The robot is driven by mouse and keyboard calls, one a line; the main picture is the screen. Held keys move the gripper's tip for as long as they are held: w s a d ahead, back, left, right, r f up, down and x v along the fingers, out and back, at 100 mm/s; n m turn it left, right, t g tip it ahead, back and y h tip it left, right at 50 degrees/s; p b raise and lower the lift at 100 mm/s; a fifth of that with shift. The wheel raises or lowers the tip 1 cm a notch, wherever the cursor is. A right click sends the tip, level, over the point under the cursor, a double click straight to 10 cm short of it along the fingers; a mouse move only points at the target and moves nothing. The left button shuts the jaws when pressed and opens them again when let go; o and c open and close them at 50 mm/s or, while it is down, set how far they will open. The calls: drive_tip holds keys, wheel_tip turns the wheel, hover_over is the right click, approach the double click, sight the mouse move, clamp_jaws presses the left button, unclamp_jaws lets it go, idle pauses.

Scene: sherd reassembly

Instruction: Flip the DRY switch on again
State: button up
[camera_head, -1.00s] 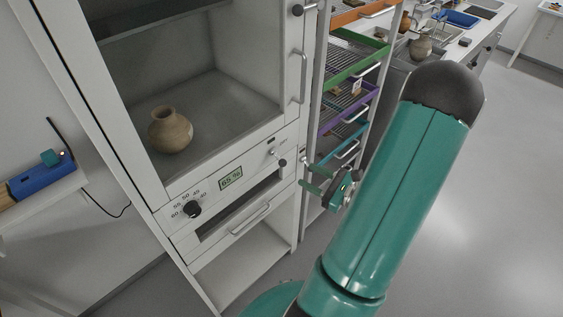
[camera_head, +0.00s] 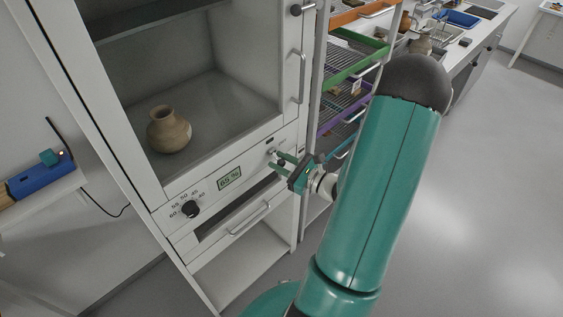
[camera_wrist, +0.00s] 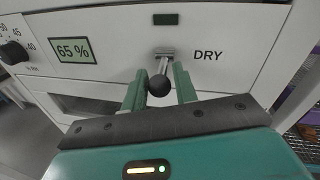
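The DRY switch (camera_wrist: 160,84) is a short metal lever with a black ball end, on the white cabinet panel left of the DRY label (camera_wrist: 208,55). The lever points down and out towards the wrist camera. A small dark green indicator (camera_wrist: 166,19) above it looks unlit. My gripper (camera_wrist: 159,72) is open, with one green finger on each side of the lever and ball. Gaps show between fingers and ball. In the head view my gripper (camera_head: 277,158) is at the panel's right end and partly hides the switch.
A display (camera_head: 229,178) reads 65 %, with a black dial (camera_head: 190,208) to its left. A clay pot (camera_head: 168,130) stands inside the cabinet above. A drawer handle (camera_head: 250,219) lies below the panel. A rack with coloured trays (camera_head: 349,80) stands to the right.

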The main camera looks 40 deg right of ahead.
sight(275, 156)
drive_tip(key=c, duration=0.5)
drive_tip(key=shift+c, duration=0.2)
wheel_tip(275, 156, up, 2)
drive_tip(key=g, duration=0.4)
drive_tip(key=shift+s+m+g+h, duration=0.1)
drive_tip(key=shift+m+g+h, duration=0.2)
drive_tip(key=shift+h, duration=0.1)
drive_tip(key=g, duration=0.1)
drive_tip(key=r+g, duration=0.1)
drive_tip(key=g, duration=0.2)
drive_tip(key=shift+w+d+r+m+g, duration=0.1)
drive_tip(key=shift+w+r+m+g, duration=0.1)
drive_tip(key=shift+r+m+g, duration=0.15)
drive_tip(key=shift+h, duration=0.3)
drive_tip(key=o, duration=0.9)
drive_tip(key=shift+o, duration=0.2)
